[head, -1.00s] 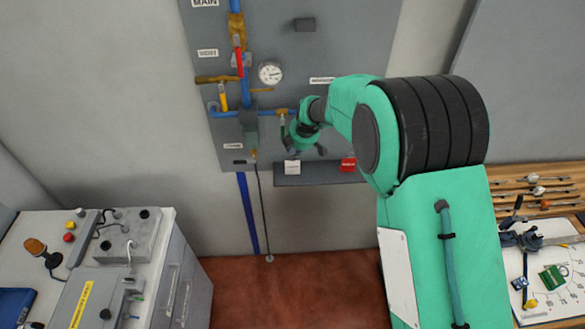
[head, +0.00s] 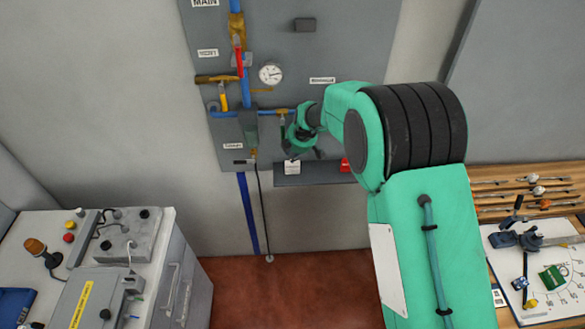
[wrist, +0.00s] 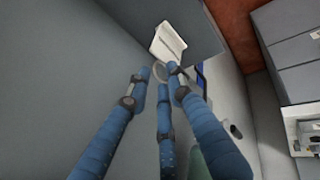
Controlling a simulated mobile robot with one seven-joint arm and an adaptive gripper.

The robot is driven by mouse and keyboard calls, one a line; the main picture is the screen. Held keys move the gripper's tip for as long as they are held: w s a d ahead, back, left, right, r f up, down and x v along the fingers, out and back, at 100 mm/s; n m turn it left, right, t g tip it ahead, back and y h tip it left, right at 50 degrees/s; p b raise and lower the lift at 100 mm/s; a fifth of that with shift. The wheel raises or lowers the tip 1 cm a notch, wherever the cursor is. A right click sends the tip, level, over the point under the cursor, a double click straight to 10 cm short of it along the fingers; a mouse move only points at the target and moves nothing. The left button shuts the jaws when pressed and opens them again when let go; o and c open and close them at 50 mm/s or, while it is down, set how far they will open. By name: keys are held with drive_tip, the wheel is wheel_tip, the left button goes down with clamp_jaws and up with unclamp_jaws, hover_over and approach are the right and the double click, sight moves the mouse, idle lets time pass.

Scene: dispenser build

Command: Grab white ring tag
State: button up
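The white ring tag (head: 292,168) sits on a narrow grey ledge at the bottom right of the wall panel. In the wrist view, its white plate (wrist: 168,42) lies just ahead of my fingertips, and its grey ring (wrist: 159,72) shows between them. My gripper (head: 303,154) is right above the tag in the head view. In the wrist view, the blue fingers of my gripper (wrist: 157,73) stand apart on either side of the ring, with a third finger below. They look open; contact with the ring cannot be told.
A red tag (head: 345,165) sits on the ledge (head: 315,180) to the right, partly behind my arm. Blue pipes (head: 246,92) and a gauge (head: 270,74) are on the panel. A dark cable (head: 262,210) hangs left of the ledge. A grey cabinet (head: 185,285) stands lower left.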

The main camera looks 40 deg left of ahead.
clamp_jaws()
drive_tip(key=shift+r, duration=0.1)
drive_tip(key=s+d+r, duration=0.4)
drive_tip(key=s+d, duration=0.6)
drive_tip(key=d, duration=0.2)
drive_tip(key=shift+d+r+b, duration=0.3)
drive_tip(key=shift+r+b, duration=0.05)
drive_tip(key=shift+r, duration=0.05)
idle(0.3)
